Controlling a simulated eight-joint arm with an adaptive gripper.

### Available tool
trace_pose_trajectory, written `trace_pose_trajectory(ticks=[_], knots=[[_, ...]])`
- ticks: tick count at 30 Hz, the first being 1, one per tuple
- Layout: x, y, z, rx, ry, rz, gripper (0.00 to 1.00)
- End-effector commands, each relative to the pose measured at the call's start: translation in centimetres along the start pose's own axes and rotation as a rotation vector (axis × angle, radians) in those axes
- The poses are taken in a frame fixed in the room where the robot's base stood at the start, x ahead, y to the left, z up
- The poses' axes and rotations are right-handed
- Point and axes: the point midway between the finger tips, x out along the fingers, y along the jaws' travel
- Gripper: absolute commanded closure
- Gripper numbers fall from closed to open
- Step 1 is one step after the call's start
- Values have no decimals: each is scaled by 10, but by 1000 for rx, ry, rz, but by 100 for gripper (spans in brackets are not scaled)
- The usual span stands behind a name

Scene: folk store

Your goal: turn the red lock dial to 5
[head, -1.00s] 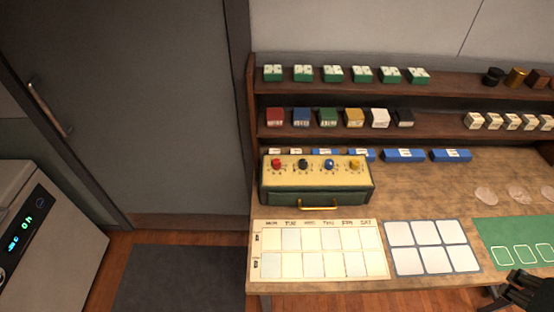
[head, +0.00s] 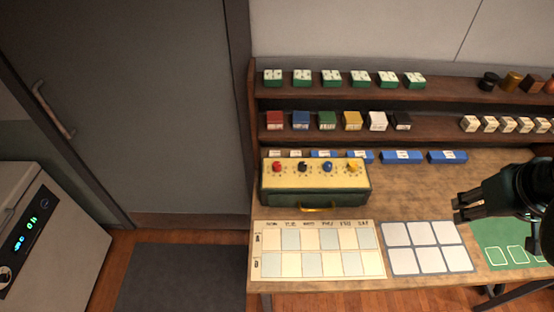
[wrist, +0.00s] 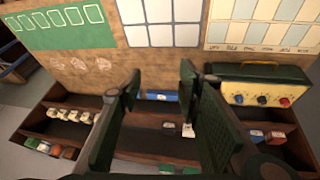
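The lock box (head: 315,197) is dark green with a cream top and a brass handle, and stands on the left of the bench. Its red lock dial (head: 277,167) is leftmost in a row with black, blue and yellow dials. The dial's numbers are too small to read. In the wrist view the box (wrist: 265,85) is at the right, with the red dial (wrist: 284,102) near its right end. My gripper (head: 460,206) is above the bench, well right of the box and touching nothing. In the wrist view its fingers (wrist: 155,115) are apart and empty.
A day chart (head: 318,236) and a white card grid (head: 428,234) lie in front. A green mat (head: 500,243) is partly behind my arm. Blue blocks (head: 402,157) lie behind the box. Shelves of small boxes (head: 327,120) rise at the back.

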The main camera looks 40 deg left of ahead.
Motion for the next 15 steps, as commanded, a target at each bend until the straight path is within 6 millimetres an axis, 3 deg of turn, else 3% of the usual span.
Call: trace_pose_trajectory(ticks=[3, 15], knots=[[3, -14, -26, -83, -15, -25, 66], [24, -69, -97, -360, -64, -105, 66]])
